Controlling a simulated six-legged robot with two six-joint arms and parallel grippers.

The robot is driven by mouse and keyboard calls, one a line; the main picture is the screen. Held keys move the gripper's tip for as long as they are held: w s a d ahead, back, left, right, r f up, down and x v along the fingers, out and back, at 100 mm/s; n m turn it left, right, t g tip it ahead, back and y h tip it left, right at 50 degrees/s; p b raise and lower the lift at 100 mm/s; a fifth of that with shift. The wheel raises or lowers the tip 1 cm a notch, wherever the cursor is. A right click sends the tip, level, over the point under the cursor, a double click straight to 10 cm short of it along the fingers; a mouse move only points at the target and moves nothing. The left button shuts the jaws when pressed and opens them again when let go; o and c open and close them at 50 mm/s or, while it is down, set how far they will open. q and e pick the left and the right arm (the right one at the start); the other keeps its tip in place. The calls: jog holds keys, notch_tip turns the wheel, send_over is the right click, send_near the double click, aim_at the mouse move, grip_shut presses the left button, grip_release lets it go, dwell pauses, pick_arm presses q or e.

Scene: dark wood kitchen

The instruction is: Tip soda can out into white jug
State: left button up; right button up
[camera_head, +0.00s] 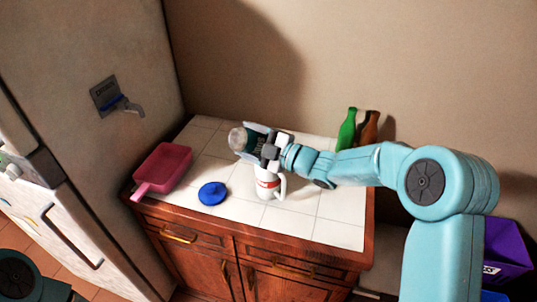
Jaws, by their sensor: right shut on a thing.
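My right gripper (255,143) is shut on the soda can (238,139), which shows a silvery end and a dark teal side. The can lies tilted well over, with its silvery end toward the left. The white jug (267,186) with red marking stands upright on the tiled counter, below the gripper and can in the picture. The gripper hides part of the can and the jug's top, so I cannot tell whether the can's mouth is over the jug or whether anything flows. My left gripper is out of view.
On the white tiled counter (325,208) are a pink pan (165,166), a blue lid-like disc (212,193), and green (347,130) and brown (369,130) bottles at the back right. A fridge (85,130) stands left. A purple box (508,250) is at lower right. The front right tiles are clear.

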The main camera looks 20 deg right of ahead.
jog(key=shift+w+d+m, duration=0.1)
jog(key=shift+m, duration=0.2)
jog(key=shift+d+b, duration=0.1)
jog(key=shift+b, duration=0.2)
jog(key=shift+d+r+m+t+b, duration=0.3)
jog(key=shift+r+m+t+b, duration=0.15)
jog(key=shift+m, duration=0.35)
jog(key=shift+w+d+m+y, duration=0.1)
jog(key=shift+d+m+y, duration=0.05)
jog(key=shift+m+y, duration=0.3)
dwell(0.7)
